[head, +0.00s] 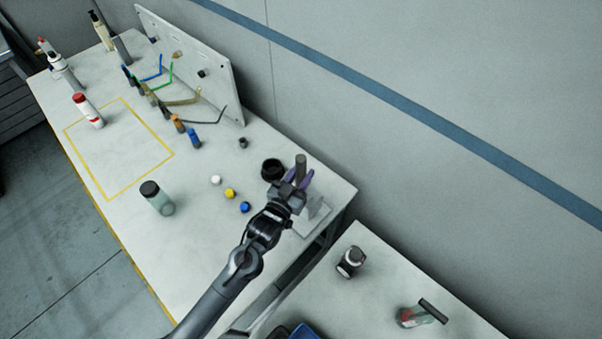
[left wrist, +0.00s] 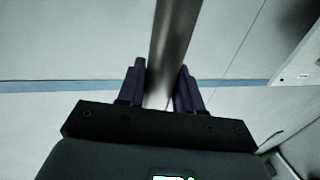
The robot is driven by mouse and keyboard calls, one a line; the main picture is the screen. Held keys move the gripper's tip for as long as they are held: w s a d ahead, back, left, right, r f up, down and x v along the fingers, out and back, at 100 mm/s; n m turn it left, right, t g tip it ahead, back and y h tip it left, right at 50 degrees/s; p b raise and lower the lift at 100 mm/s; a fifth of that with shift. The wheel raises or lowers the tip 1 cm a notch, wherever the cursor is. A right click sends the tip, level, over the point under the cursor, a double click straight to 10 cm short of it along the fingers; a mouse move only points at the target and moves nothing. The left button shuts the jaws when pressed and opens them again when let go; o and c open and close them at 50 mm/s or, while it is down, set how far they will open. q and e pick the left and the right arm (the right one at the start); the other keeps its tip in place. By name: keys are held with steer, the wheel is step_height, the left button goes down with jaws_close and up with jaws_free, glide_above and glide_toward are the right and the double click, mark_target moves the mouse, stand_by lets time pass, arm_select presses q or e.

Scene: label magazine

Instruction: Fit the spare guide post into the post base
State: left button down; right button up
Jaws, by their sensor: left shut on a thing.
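My left gripper (head: 298,181) is shut on the grey cylindrical guide post (head: 301,164), which stands roughly upright between the purple fingers near the right end of the long table. In the left wrist view the fingers (left wrist: 160,90) close around the post (left wrist: 172,38), and the post runs out of the top of the picture. A light grey plate (head: 314,219), which looks like the post base, lies on the table just below and beside the gripper. The gripper and arm hide part of it. The post's lower end is hidden, so I cannot tell whether it touches the base.
A black round cup (head: 272,169) stands close left of the gripper. White, yellow and blue caps (head: 230,193) lie nearby. A second table (head: 385,295) with bottles lies across a gap. The wall is behind.

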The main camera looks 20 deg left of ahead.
arm_select(q)
steer(key=shift+f, duration=0.1)
steer(key=c, duration=0.7)
jaws_free()
steer(key=shift+o, duration=0.2)
steer(key=shift+f, duration=0.1)
steer(key=s+a, duration=0.1)
steer(key=s, duration=0.9)
steer(key=shift+s, duration=0.35)
steer(key=shift+a, duration=0.1)
